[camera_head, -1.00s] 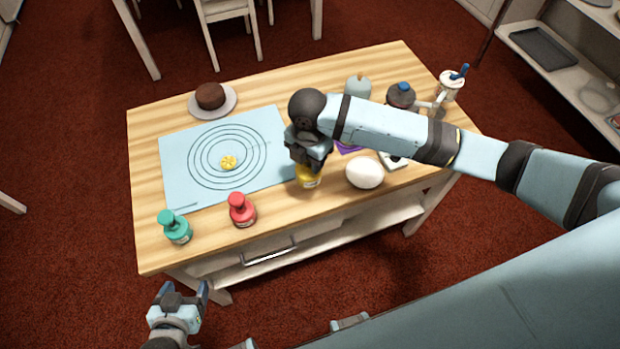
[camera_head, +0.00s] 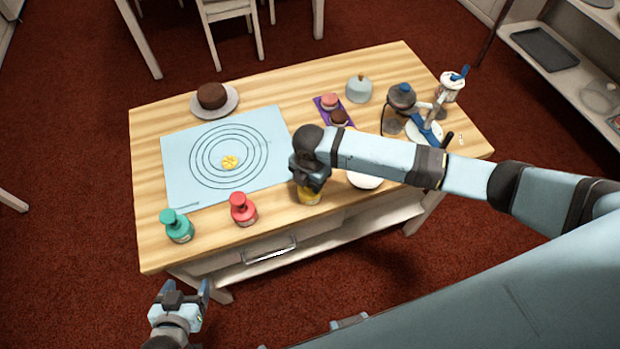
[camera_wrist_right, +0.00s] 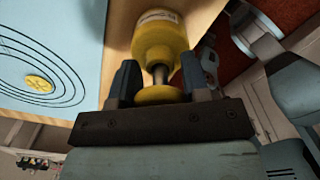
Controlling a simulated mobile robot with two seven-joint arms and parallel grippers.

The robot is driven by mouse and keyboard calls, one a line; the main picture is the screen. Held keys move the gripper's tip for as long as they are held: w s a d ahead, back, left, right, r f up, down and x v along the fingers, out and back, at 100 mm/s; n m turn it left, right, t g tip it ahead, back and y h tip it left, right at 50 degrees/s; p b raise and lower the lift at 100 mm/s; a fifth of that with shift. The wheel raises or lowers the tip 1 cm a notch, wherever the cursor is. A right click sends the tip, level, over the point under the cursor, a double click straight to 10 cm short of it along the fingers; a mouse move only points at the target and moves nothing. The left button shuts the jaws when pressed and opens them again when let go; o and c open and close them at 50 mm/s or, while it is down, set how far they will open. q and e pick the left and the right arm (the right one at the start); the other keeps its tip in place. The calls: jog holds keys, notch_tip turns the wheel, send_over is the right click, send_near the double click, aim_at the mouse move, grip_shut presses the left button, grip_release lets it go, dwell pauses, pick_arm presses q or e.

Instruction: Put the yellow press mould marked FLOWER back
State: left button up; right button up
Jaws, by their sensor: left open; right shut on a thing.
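The yellow press mould (camera_head: 309,196) is upright at the front edge of the table, right of the red mould. My right gripper (camera_head: 311,178) is shut on it from above and hides its top in the head view. In the right wrist view the mould (camera_wrist_right: 160,40) shows a pale label, too small to read, and its neck lies between the fingers (camera_wrist_right: 157,82). I cannot tell whether its base touches the wood. My left gripper (camera_head: 181,294) is open and empty, in front of the table.
A green mould (camera_head: 178,226) and a red mould (camera_head: 243,209) stand along the front edge. A white rounded thing (camera_head: 364,180) is partly behind my right arm.

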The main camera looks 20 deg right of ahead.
jog(key=o, duration=1)
jog(key=shift+f, duration=0.15)
notch_tip(320, 180, up, 12)
jog(key=shift+r+b, duration=0.2)
jog(key=shift+b, duration=0.15)
jog(key=s+a+f+m+t+y, duration=0.55)
jog(key=a+f+m, duration=0.2)
jog(key=m, duration=0.25)
jog(key=s+d+f+m+t+h, duration=0.1)
jog(key=s+d+f+m+t, duration=0.1)
jog(key=s+d+m, duration=0.4)
jog(key=s+d+f+m+t+h, duration=0.1)
jog(key=s+d+f+m+t, duration=0.2)
jog(key=s+d+m, duration=0.3)
jog(key=shift+d+f, duration=0.3)
